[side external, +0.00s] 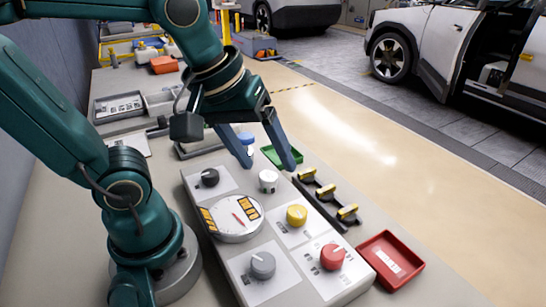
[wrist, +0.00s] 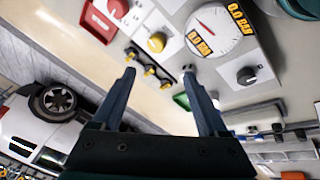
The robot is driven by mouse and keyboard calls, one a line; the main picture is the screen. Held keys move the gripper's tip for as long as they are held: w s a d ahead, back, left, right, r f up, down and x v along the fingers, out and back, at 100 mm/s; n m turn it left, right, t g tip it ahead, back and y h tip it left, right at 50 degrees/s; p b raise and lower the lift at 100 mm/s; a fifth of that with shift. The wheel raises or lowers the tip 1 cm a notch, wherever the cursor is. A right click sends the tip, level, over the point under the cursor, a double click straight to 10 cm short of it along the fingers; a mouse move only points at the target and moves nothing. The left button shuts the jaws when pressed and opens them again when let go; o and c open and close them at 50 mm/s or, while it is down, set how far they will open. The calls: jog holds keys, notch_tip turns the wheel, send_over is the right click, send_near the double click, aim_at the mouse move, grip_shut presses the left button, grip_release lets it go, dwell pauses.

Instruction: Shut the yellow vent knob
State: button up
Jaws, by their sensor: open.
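The yellow vent knob (side external: 296,214) is a round knob on the light control panel, on a white label plate between the gauge and the rack of yellow-handled parts. It also shows in the wrist view (wrist: 157,42) near the top middle. My gripper (side external: 268,166) is open and empty, above the far end of the panel near the white knob. In the wrist view its two fingers (wrist: 163,75) stand wide apart, with the yellow knob beyond their tips and not between them.
The panel also carries a dial gauge (side external: 235,217), a black knob (side external: 210,177), a white knob (side external: 268,180), a grey knob (side external: 263,265) and a red knob (side external: 332,257). A red tray (side external: 393,262) lies at right. A green tray (side external: 283,154) sits behind the fingers.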

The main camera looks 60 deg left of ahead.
jog(key=w+f+n+g, duration=0.2)
jog(key=w+n, duration=0.2)
jog(key=n, duration=0.1)
jog(key=n+g, duration=0.1)
jog(key=g, duration=0.1)
send_over(297, 210)
notch_tip(297, 210, down, 4)
jog(key=shift+f, duration=0.1)
jog(key=shift+f+g, duration=0.3)
jog(key=shift+f, duration=2.55)
grip_shut()
